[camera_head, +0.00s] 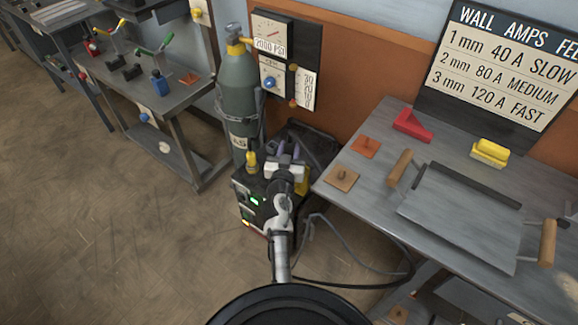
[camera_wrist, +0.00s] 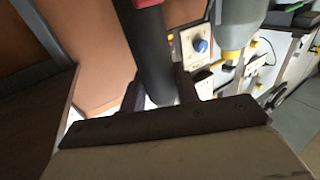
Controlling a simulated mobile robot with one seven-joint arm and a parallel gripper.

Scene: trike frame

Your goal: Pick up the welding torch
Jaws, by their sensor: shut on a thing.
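The welding torch shows in the wrist view as a thick black handle (camera_wrist: 152,55) with a red part at the top edge. It runs down between the two dark fingers of my gripper (camera_wrist: 160,95), which is shut on it. In the head view my gripper (camera_head: 289,152) is above the welding machine (camera_head: 254,207), just left of the right-hand workbench. The torch cannot be made out clearly there, as my gripper and wrist cover that spot. The torch's tip is out of the wrist view.
A grey-green gas cylinder (camera_head: 238,90) stands behind the machine, close to my gripper's left. The right workbench (camera_head: 345,205) carries a metal plate (camera_head: 460,215) with wooden handles and a red angled piece (camera_head: 412,125). A dark cable (camera_head: 350,287) loops below. Floor at left is clear.

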